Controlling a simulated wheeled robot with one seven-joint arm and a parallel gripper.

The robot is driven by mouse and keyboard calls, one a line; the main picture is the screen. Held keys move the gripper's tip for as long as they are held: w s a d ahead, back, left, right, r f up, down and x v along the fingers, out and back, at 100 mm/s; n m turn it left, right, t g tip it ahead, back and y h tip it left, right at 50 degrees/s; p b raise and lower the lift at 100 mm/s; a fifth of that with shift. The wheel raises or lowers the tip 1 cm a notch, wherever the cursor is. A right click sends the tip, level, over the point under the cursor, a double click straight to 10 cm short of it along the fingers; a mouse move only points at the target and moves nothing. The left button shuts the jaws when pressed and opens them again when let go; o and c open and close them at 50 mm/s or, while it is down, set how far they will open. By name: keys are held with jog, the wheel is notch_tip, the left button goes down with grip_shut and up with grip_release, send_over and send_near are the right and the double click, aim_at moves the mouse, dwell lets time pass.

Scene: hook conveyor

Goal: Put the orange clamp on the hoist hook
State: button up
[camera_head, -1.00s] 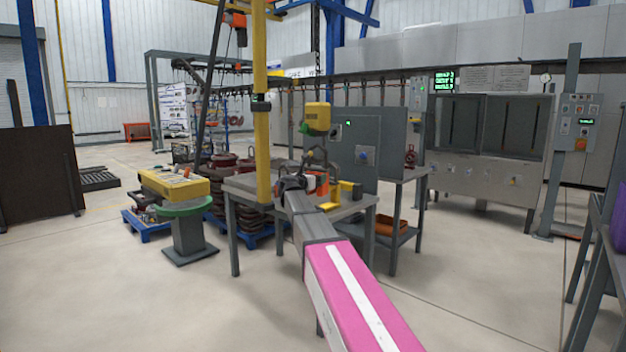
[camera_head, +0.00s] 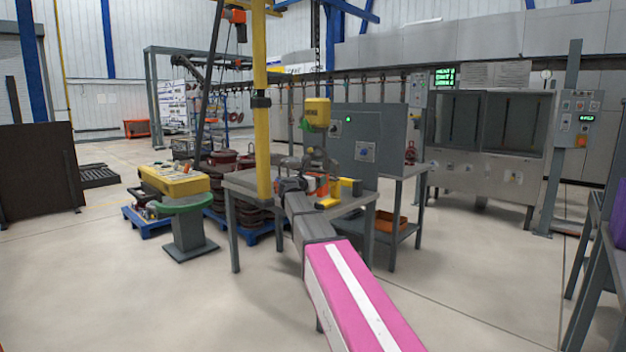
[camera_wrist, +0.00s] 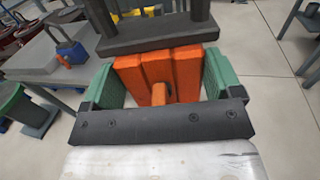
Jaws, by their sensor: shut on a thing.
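The orange clamp (camera_wrist: 185,74) sits between the two green finger pads of my gripper (camera_wrist: 160,78) in the wrist view. My gripper is shut on it. A dark grey bar (camera_wrist: 158,33) with two upright posts stands just beyond the orange body; I cannot tell whether it belongs to the clamp. In the head view the yellow hoist body (camera_head: 317,112) hangs above the grey table, with the dark hoist hook (camera_head: 320,155) below it. My gripper is near and below the hook, mostly hidden by my arm. I cannot tell whether clamp and hook touch.
The grey table (camera_head: 240,181) carries a yellow block (camera_head: 352,187). A yellow post (camera_head: 262,130) rises at its left side. A grey control cabinet (camera_head: 345,135) stands behind. A yellow control box (camera_head: 172,180) on a pedestal is at left. The floor in front is clear.

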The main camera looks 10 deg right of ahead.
jog(key=shift+f, duration=1.3)
jog(key=o, duration=1.6)
jog(key=shift+f, duration=0.1)
jog(key=shift+s, duration=0.1)
jog(key=v, duration=1)
jog(key=s+a+f+n+y, duration=0.3)
jog(key=f+n+y, duration=0.2)
jog(key=f+n, duration=0.45)
jog(key=s+a+f+n+g+y, duration=0.1)
jog(key=s+a+f+n+y, duration=0.15)
jog(key=f+n+y, duration=0.7)
jog(key=s+a+f+n+y, duration=0.2)
jog(key=s+f+n, duration=0.25)
jog(key=n, duration=0.95)
jog(key=s+d+f+n+g+h, duration=0.2)
jog(key=s+d+f+n+g, duration=0.2)
jog(key=s+f, duration=0.4)
jog(key=s+d+f+n+g+h, duration=0.2)
jog(key=s+d+f+n+g, duration=0.3)
jog(key=s, duration=0.9)
notch_tip(320, 180, down, 4)
jog(key=n+g, duration=0.2)
jog(key=g, duration=0.1)
jog(key=shift+d, duration=0.3)
